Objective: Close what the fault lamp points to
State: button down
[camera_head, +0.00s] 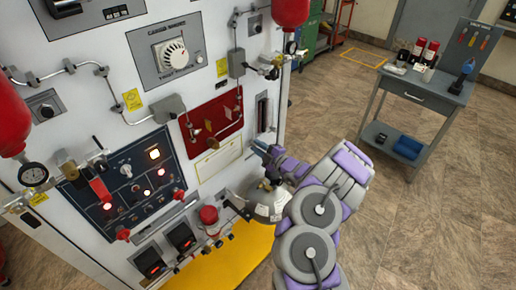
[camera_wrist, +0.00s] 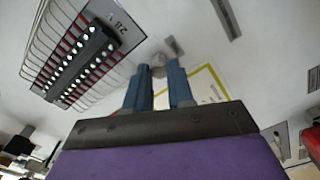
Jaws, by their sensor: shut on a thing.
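A red lever (camera_head: 100,189) is at the panel's upper left. Red knobs (camera_head: 123,234) are along its lower edge.
A grey gas bottle (camera_head: 268,207) stands close below my gripper, partly behind my arm. A yellow-edged label (camera_wrist: 206,84) is beside the fingers. A grey trolley (camera_head: 425,90) with bottles stands at right. The floor between is clear.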

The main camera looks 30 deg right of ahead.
jog(key=shift+d+f+m, duration=0.15)
jog(key=shift+m, duration=1.45)
jog(key=shift+f, duration=0.1)
jog(key=c, duration=1.2)
grip_release()
jog(key=shift+o, duration=1.1)
jog(key=shift+d, duration=0.15)
jog(key=p+v, duration=0.4)
jog(key=v, duration=1.3)
jog(key=shift+s, duration=0.1)
